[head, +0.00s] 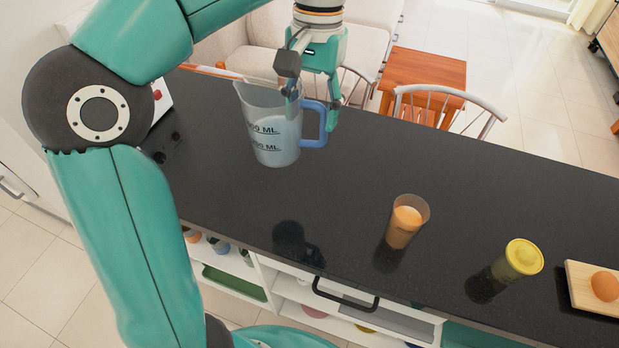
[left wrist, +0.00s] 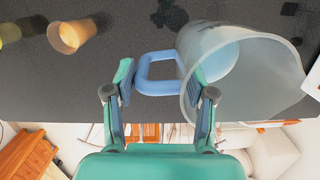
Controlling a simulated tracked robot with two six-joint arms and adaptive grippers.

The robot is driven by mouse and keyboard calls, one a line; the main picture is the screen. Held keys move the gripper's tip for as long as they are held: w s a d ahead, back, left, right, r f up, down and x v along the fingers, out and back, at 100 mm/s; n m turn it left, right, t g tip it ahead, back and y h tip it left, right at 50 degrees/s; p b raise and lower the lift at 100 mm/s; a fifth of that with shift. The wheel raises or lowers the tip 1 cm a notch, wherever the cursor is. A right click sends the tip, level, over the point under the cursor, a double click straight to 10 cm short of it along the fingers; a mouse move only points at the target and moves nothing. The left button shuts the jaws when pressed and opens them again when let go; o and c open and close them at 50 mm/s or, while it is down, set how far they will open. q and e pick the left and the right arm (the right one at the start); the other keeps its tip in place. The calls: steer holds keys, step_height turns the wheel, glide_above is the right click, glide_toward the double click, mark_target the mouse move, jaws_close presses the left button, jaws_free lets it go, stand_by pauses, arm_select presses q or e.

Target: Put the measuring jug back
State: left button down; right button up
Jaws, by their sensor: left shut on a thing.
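The measuring jug (head: 272,128) is clear and tapered, with dark volume marks and a blue handle (head: 315,122). My left gripper (head: 312,106) comes down from above and is shut on the jug at its handle. In the left wrist view the blue handle (left wrist: 158,86) lies between the two fingers of the gripper (left wrist: 160,80), and the jug's wide rim (left wrist: 188,100) opens toward the camera at right. The jug is roughly upright, above the black counter (head: 340,190). A dark shadow lies apart from it on the counter, so it appears raised. My right gripper is not in view.
An orange-filled cup (head: 405,222), a yellow-lidded jar (head: 515,262) and a wooden board (head: 590,290) with an egg (head: 605,286) stand toward the right. The counter's middle is clear. A wooden table (head: 425,75) and chairs stand beyond.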

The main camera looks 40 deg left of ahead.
arm_select(q)
step_height(320, 180, down, 16)
steer(key=b, duration=0.1)
steer(key=shift+w+d+f+b, duration=0.15)
steer(key=shift+d+b, duration=0.05)
steer(key=shift+b, duration=0.2)
steer(key=shift+c, duration=1.9)
jaws_free()
steer(key=shift+f, duration=0.1)
step_height(320, 180, up, 12)
steer(key=w+p, duration=0.1)
steer(key=shift+w+a+p, duration=0.25)
steer(key=shift+w+p, duration=0.1)
